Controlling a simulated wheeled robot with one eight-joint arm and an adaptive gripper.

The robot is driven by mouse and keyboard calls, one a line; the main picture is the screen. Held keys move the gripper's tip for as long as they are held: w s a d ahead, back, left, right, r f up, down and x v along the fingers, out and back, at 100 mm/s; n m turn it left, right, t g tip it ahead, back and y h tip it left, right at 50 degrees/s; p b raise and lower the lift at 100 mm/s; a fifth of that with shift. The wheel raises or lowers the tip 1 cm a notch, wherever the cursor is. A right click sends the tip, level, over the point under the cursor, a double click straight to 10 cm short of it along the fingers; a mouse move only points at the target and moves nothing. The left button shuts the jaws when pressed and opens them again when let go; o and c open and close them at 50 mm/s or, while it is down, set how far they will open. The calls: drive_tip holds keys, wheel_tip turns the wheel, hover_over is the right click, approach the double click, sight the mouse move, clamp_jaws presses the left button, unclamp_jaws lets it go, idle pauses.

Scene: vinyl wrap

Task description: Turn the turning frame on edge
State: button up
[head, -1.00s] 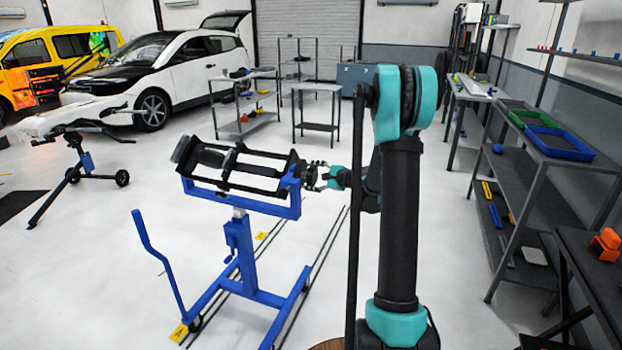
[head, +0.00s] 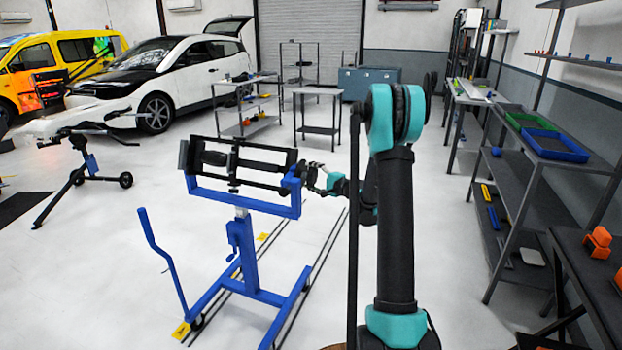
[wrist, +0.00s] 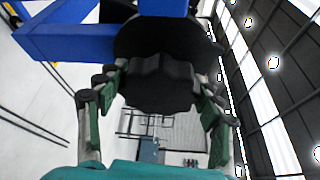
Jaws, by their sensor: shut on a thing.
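The turning frame (head: 265,148) is a black rectangular frame held in a blue U-shaped cradle (head: 240,203) on a blue wheeled stand (head: 245,262). In the head view its open face stands steeply toward the camera. My gripper (head: 308,176) is at the right end of the cradle. In the wrist view, my gripper (wrist: 158,105) has its fingers on both sides of a black lobed knob (wrist: 160,82), shut on it. A black disc (wrist: 165,38) and a blue cradle arm show behind the knob. The exact finger contact is partly hidden.
A shelf rack with a blue tray (head: 556,146) stands at the right. Open floor lies left of the stand.

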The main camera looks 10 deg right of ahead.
drive_tip(key=shift+f+n+t+y, duration=0.1)
drive_tip(key=shift+n+t+y, duration=0.3)
drive_tip(key=shift+n, duration=1.7)
drive_tip(key=o, duration=1.4)
drive_tip(key=v, duration=1.2)
drive_tip(key=shift+f, duration=0.2)
drive_tip(key=shift+s+a, duration=0.1)
